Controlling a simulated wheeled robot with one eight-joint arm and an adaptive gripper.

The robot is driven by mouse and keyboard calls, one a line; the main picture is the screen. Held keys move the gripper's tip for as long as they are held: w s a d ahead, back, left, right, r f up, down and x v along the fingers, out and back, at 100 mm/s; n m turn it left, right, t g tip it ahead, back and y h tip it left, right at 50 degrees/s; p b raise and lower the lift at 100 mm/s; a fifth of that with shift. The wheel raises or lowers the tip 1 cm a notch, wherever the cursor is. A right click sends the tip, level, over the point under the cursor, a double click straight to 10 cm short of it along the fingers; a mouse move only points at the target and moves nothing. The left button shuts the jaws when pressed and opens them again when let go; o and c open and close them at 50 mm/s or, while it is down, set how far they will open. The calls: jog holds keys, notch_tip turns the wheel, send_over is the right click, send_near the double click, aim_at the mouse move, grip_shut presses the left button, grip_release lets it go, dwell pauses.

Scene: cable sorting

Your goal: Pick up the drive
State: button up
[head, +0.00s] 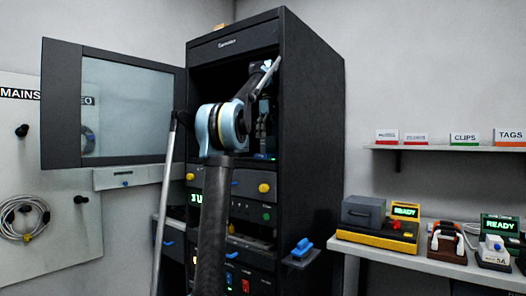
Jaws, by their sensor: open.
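No object in the head view is clearly recognisable as the drive. A small blue item (302,248) sits on a small ledge at the rack's lower right side, but I cannot tell whether it is the drive. My arm rises in front of the tall black rack (315,120) and bends into its open upper bay. My gripper (262,143) appears dark and small inside that bay, partly hidden by my arm and in shadow. It is open; I see nothing held in it.
The rack's glass door (122,105) stands swung open to the left. A pegboard with a coiled cable (25,220) is at far left. At right, a bench (400,258) carries several devices, under a shelf (450,149) with label cards.

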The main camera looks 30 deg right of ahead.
aim_at(268, 147)
jog(key=shift+a+f, duration=0.15)
jog(key=shift+f, duration=1.2)
jog(key=shift+a+f, duration=0.1)
jog(key=shift+f, duration=1.2)
jog(key=shift+c, duration=0.6)
jog(key=c, duration=1.2)
